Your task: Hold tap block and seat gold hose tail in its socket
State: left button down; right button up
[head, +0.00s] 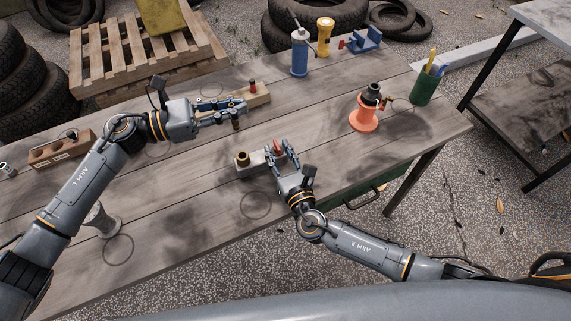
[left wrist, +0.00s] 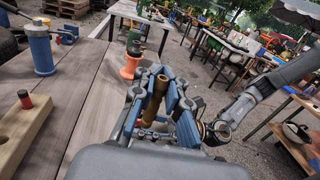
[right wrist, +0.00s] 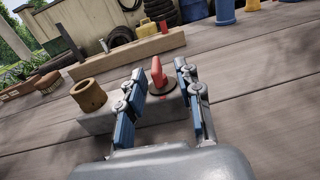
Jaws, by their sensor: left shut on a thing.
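The tap block is a grey block (head: 250,169) with a gold-brown socket (head: 242,158) at its left end and a red tap lever (head: 278,147) at its right. It lies on the table; the right wrist view shows its socket (right wrist: 88,95) and lever (right wrist: 158,74) too. My right gripper (head: 281,154) is open at the lever end, with its fingers apart on either side of the lever. My left gripper (head: 236,113) is shut on the gold hose tail (head: 236,124), above the table and behind the block. The hose tail also shows in the left wrist view (left wrist: 154,97).
A wooden block with a red-topped peg (head: 253,88) lies behind the left gripper. An orange spool (head: 363,118) and green cup (head: 424,88) stand to the right. A blue bottle (head: 300,57) and yellow torch (head: 324,38) stand at the back. The table's front middle is clear.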

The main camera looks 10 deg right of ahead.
jog(key=shift+w+a, duration=0.15)
jog(key=shift+w, duration=0.5)
grip_shut()
